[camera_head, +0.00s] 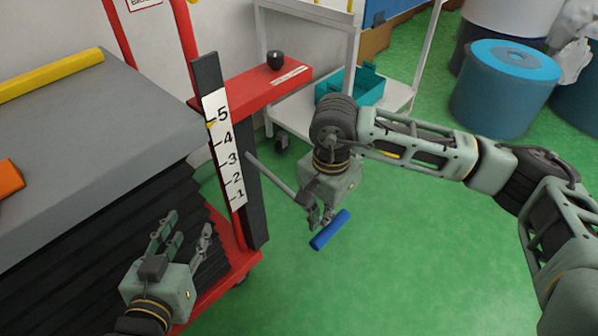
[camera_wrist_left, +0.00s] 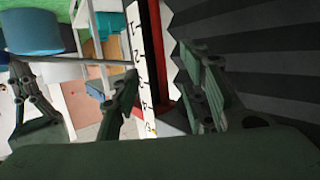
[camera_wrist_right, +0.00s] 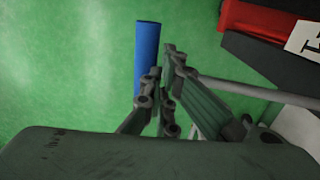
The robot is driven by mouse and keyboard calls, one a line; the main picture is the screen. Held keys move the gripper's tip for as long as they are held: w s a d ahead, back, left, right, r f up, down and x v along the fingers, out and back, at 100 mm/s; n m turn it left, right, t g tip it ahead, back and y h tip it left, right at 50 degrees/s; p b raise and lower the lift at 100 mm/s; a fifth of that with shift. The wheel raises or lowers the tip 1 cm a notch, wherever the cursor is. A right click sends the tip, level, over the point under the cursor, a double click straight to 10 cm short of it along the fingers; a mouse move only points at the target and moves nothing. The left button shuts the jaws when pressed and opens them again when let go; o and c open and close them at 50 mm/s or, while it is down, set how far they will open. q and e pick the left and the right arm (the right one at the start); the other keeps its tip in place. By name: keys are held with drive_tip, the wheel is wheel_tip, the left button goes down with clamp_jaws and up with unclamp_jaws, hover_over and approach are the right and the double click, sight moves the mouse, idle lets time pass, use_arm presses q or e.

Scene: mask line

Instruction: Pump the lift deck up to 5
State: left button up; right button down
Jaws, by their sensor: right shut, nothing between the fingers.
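The lift deck (camera_head: 120,110) is a grey slab on black bellows (camera_head: 90,240) at the left. A white scale (camera_head: 226,160) numbered 1 to 5 stands at its corner. A small yellow pointer (camera_head: 211,124) sits close to the 5 mark; I cannot tell whether exactly on it. A grey pump lever (camera_head: 270,174) slopes down from the post to a blue handle (camera_head: 330,230). My right gripper (camera_head: 320,220) is shut and empty beside the handle; its fingers hide where lever and handle meet. My left gripper (camera_head: 188,222) is open and empty in front of the bellows.
A red ledge (camera_head: 250,88) behind the post carries a black knob (camera_head: 275,60). A white cart (camera_head: 400,95) with a teal bin (camera_head: 366,86) stands behind. Blue drums (camera_head: 505,90) stand at the back right. Green floor around the handle is clear.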

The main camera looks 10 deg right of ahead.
wheel_tip(320, 180, up, 4)
drive_tip(key=shift+s+d+f+p, duration=0.1)
drive_tip(key=shift+p, duration=0.9)
wheel_tip(320, 180, up, 3)
drive_tip(key=shift+s+r+p, duration=0.1)
drive_tip(key=shift+r+p, duration=0.1)
drive_tip(key=shift+p, duration=0.65)
use_arm(q)
drive_tip(key=s+a+f+g+y+p, duration=0.1)
drive_tip(key=s+a+f+g, duration=0.2)
drive_tip(key=s+f+g, duration=0.4)
drive_tip(key=s+a+f+g+y+p, duration=0.1)
drive_tip(key=s+a+f+g+y, duration=0.2)
drive_tip(key=s, duration=0.7)
wheel_tip(320, 180, down, 6)
drive_tip(key=w+g+h+p, duration=0.1)
drive_tip(key=shift+w+n+p, duration=0.25)
drive_tip(key=shift+n+p, duration=0.05)
drive_tip(key=shift+p, duration=0.1)
use_arm(e)
wheel_tip(320, 180, up, 8)
drive_tip(key=shift+s+d+f, duration=0.15)
drive_tip(key=shift+d+f, duration=0.05)
use_arm(q)
drive_tip(key=shift+d, duration=0.1)
use_arm(e)
wheel_tip(320, 180, up, 12)
